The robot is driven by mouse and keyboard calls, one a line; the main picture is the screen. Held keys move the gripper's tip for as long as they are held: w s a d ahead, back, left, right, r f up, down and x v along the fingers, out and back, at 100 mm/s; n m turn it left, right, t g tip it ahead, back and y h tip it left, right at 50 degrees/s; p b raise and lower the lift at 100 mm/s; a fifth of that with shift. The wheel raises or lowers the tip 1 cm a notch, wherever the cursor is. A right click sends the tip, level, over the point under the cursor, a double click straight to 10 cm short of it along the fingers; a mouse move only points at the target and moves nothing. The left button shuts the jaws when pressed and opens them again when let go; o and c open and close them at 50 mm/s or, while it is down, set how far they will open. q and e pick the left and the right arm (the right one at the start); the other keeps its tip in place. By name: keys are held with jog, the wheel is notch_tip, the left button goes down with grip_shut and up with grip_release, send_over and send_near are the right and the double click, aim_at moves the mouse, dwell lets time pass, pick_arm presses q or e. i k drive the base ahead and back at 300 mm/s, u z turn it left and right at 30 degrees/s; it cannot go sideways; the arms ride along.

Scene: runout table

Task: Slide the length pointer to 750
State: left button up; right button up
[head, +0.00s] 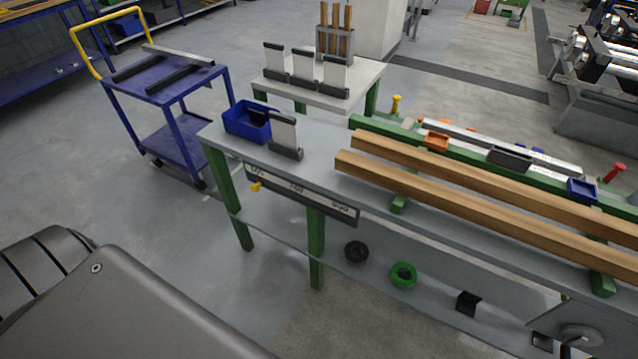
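The length scale (318,202) is a dark-edged strip with a light face on the front edge of the runout table (225,135), near its left end. Its middle mark seems to read 750 (296,188) and its right mark 500 (340,207); the left mark is too small to read surely. The yellow length pointer (255,187) sits at the lower edge of the strip, under the left mark, well left of the middle mark. Neither of my grippers is in view.
Two long wooden beams (450,190) lie along the table to the right. A blue bin (247,122) and a card holder (285,138) stand on the table above the scale. A blue trolley (165,95) stands at the left. The floor before the scale is clear.

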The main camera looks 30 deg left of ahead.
aim_at(254, 187)
jog(key=z, duration=0.8)
jog(key=k, duration=0.8)
jog(key=u, duration=0.7)
jog(key=i, duration=0.5)
jog(key=u, duration=0.05)
